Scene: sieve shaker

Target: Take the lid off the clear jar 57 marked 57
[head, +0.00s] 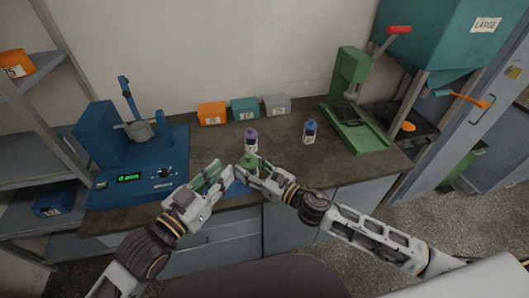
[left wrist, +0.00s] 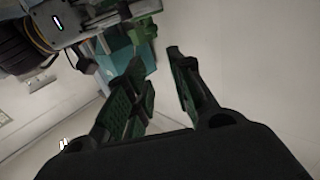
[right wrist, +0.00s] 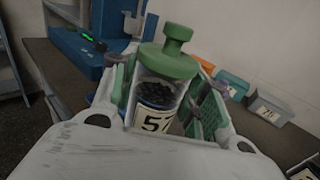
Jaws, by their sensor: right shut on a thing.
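The clear jar (right wrist: 157,92) has a green knobbed lid (right wrist: 170,60), dark grains inside and a label whose visible part reads 5; the rest is hidden. Its green lid also shows in the head view (head: 249,161), at the bench's front edge. My right gripper (right wrist: 165,105) is shut around the jar's body, and the lid sits on top. My left gripper (head: 222,173) is open and empty, just left of the jar. The left wrist view shows its two fingers (left wrist: 160,90) apart with nothing between them.
A purple-lidded jar (head: 251,137) and a blue-lidded jar (head: 310,132) stand behind on the bench. A blue machine (head: 98,140) is at left, a green press (head: 352,90) at right. Orange (head: 211,113), teal (head: 244,109) and grey (head: 276,104) bins line the wall.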

